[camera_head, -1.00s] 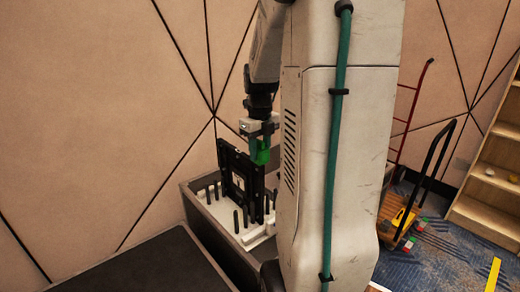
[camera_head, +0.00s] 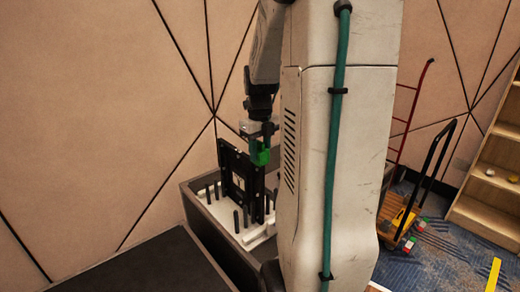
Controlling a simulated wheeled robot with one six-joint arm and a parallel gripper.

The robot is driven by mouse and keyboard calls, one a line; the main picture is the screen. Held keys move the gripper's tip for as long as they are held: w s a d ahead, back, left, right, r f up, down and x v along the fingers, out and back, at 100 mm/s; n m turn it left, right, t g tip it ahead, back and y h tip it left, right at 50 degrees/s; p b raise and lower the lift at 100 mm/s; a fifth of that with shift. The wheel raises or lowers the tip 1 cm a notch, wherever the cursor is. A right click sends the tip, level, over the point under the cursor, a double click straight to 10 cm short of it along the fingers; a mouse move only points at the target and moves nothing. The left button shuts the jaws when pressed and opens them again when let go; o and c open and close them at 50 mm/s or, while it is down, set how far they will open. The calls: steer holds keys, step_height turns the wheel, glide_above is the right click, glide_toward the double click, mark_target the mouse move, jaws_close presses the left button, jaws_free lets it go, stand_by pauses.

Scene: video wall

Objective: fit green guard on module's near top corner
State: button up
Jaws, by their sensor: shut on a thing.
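The black module (camera_head: 238,174) stands upright among black pegs in an open grey crate (camera_head: 205,216). My gripper (camera_head: 259,146) points down above the module's top right corner, as seen in the picture. It is shut on the green guard (camera_head: 261,157). The guard is at the height of the module's top edge, at or very close to that corner. I cannot tell whether the guard touches the module or sits over the corner. My column hides the crate's right part.
A dark flat surface (camera_head: 140,270) lies in front of the crate. A panelled wall (camera_head: 100,110) rises behind. At right stand a trolley (camera_head: 398,217) with items on it, a red-railed frame (camera_head: 412,112) and a wooden shelf (camera_head: 490,200).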

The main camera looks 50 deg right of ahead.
mark_target(260, 142)
steer(key=shift+f, duration=1.65)
steer(key=shift+f, duration=0.5)
steer(key=o, duration=1.5)
steer(key=shift+r, duration=4.05)
